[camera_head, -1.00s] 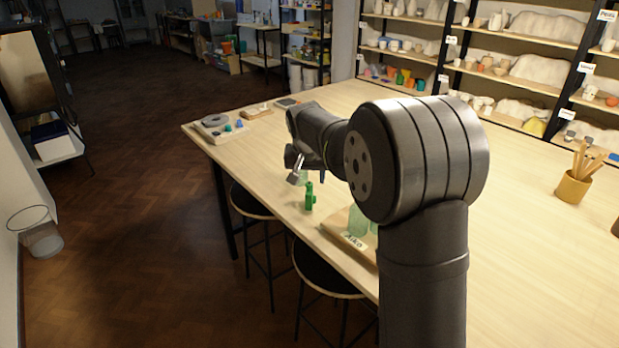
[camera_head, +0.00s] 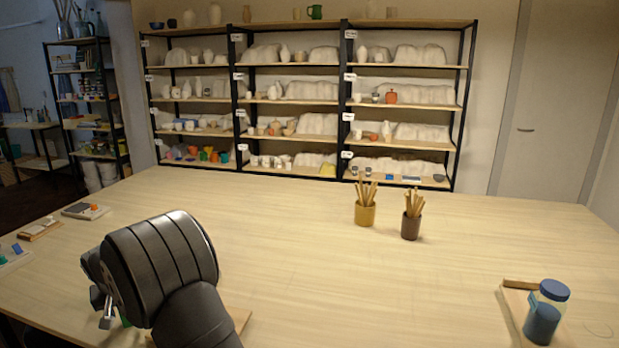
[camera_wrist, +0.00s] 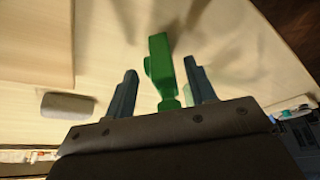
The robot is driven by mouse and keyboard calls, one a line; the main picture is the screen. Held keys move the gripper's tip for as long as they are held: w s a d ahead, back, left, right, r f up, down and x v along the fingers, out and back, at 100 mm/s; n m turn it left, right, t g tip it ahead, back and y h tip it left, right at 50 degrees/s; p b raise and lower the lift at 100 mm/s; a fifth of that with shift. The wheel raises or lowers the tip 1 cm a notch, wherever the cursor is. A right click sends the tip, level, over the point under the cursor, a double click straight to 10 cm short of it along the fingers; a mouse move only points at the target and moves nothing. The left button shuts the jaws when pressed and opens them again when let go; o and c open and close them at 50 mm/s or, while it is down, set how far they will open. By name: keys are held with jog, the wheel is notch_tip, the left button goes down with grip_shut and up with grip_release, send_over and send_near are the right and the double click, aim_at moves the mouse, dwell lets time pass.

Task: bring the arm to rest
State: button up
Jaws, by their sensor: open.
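My gripper (camera_wrist: 160,66) is open, its two dark fingers apart in the wrist view. A green object (camera_wrist: 159,58) shows in the gap between the fingers, and I see no finger touching it. I cannot tell how far beyond the fingertips it is. In the head view my arm is at the lower left, and its dark links hide most of my gripper. Only a small bit of green shows beside the arm there.
The wide pale table (camera_head: 300,265) is largely clear in the middle. Two cups of sticks, yellow (camera_head: 365,214) and brown (camera_head: 411,228), stand toward the back. A blue-lidded jar (camera_head: 543,315) is at the front right. A board (camera_head: 240,317) lies partly behind my arm. Shelves (camera_head: 300,97) stand behind.

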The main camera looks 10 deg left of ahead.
jog(key=shift+r, duration=1)
jog(key=shift+f, duration=0.55)
notch_tip(320, 180, down, 2)
jog(key=shift+f, duration=0.25)
jog(key=v, duration=1)
jog(key=shift+r, duration=0.35)
jog(key=shift+s, duration=0.1)
